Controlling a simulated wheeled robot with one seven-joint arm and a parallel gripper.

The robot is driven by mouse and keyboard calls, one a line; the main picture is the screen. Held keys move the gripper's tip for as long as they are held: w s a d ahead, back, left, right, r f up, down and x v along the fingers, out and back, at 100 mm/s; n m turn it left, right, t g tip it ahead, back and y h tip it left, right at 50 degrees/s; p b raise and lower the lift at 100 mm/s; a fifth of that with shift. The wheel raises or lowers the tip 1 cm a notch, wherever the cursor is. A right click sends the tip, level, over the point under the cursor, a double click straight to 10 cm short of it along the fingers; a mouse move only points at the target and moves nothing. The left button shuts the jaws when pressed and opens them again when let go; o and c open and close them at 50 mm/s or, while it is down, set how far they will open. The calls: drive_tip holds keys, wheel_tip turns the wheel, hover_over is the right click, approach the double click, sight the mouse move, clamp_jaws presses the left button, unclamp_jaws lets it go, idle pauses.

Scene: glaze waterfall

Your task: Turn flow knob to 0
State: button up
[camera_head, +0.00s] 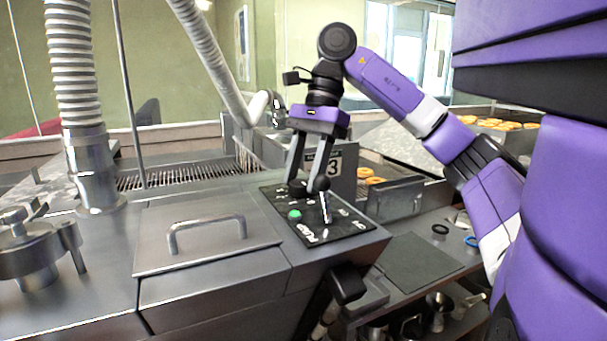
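A dark control panel (345,226) with white markings lies on the sloped metal top of the machine, at the centre of the camera_head view. A green button (295,214) is on its left side, and a slim light lever or pointer (325,208) stands near its middle. My gripper (308,187) points down over the upper part of the panel, with its two dark fingers apart at the top. The fingertips are close to the panel. The flow knob cannot be made out clearly; the fingertips cover that part of the panel. I cannot tell whether they touch or hold it.
A metal lid with a handle (206,232) is left of the panel. A ribbed hose (72,60) and a metal valve (38,248) stand at the far left. A lower shelf (425,260) is at right. Doughnuts (500,124) lie behind my arm.

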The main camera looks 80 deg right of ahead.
drive_tip(key=o, duration=0.4)
drive_tip(key=shift+f, duration=0.1)
drive_tip(key=p+v, duration=0.1)
drive_tip(key=v, duration=0.7)
drive_tip(key=shift+a, duration=0.15)
idle(0.3)
